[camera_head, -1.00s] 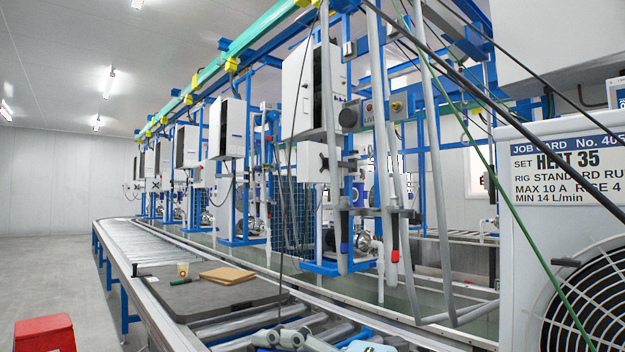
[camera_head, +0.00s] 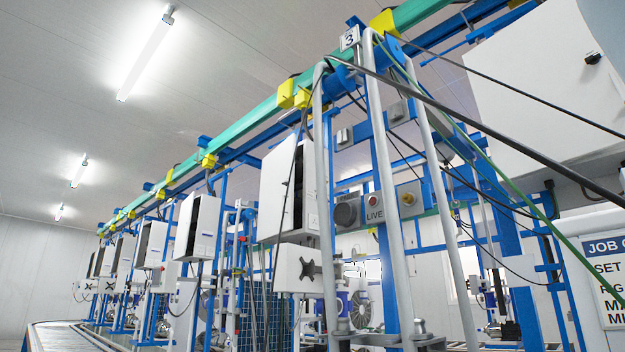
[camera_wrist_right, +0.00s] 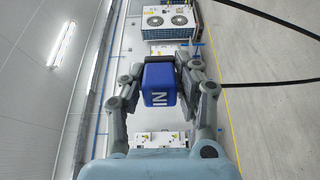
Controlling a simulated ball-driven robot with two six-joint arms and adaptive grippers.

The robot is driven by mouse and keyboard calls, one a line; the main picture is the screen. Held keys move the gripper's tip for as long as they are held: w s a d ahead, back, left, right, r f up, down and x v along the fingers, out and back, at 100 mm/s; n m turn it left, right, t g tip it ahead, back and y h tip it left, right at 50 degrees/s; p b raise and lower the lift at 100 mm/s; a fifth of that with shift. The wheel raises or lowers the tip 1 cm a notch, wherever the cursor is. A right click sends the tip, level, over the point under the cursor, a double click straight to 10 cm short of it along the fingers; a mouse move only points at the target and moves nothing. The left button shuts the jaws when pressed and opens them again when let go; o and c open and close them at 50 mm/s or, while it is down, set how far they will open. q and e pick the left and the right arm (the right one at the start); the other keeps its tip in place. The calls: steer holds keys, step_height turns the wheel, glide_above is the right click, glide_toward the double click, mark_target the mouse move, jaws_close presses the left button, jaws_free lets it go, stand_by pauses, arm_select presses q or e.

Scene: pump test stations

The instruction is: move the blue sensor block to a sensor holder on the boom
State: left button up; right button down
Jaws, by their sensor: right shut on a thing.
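In the right wrist view, the blue sensor block (camera_wrist_right: 160,84), marked IN, sits between the fingers of my right gripper (camera_wrist_right: 160,70). The gripper is shut on it, with a finger on each side. The head view shows neither gripper nor the block. A long teal overhead beam (camera_head: 245,128) with yellow blocks (camera_head: 286,94) runs from upper right to lower left; I cannot tell whether it is the boom. I cannot make out a sensor holder for certain.
Grey pipes (camera_head: 395,190) and black and green cables cross in front of the blue frame. White cabinets (camera_head: 283,190) hang along the row. A white unit (camera_head: 603,270) with a job card stands at the right.

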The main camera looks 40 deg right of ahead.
steer(key=w+d+r+m+t+h+p, duration=0.1)
steer(key=w+d+r+m+h+p, duration=0.2)
steer(key=w, duration=0.4)
steer(key=w+d+r+m+t+h+p, duration=0.1)
steer(key=w+d+r+h+p, duration=0.2)
steer(key=w+d+r+p, duration=0.25)
steer(key=w+d+r+m+g+h+p, duration=0.1)
steer(key=w+d+r+m+h+p, duration=0.2)
steer(key=r, duration=0.4)
steer(key=w+d+r+m+g+h+p, duration=0.1)
steer(key=w+d+r+m+h+p, duration=0.1)
steer(key=w+d+r+m+h, duration=0.3)
steer(key=w+d+r+m+g+h+p, duration=0.1)
steer(key=d+r+h+p, duration=0.15)
steer(key=r+h, duration=0.4)
steer(key=s+r+m+g+h+p, duration=0.2)
steer(key=s+r+m+g, duration=0.1)
steer(key=r, duration=0.7)
steer(key=s+d+r+m+g+h+p, duration=0.1)
steer(key=r+g, duration=0.4)
steer(key=r, duration=0.6)
steer(key=s+r+m+g+h+p, duration=0.3)
steer(key=s+r+m+g+p, duration=0.1)
steer(key=r, duration=0.7)
steer(key=shift+s+d+r+m+g+p, duration=0.2)
steer(key=shift+s+d+m+g+p, duration=0.15)
steer(key=shift+s+m+g, duration=0.4)
steer(key=shift+d, duration=0.1)
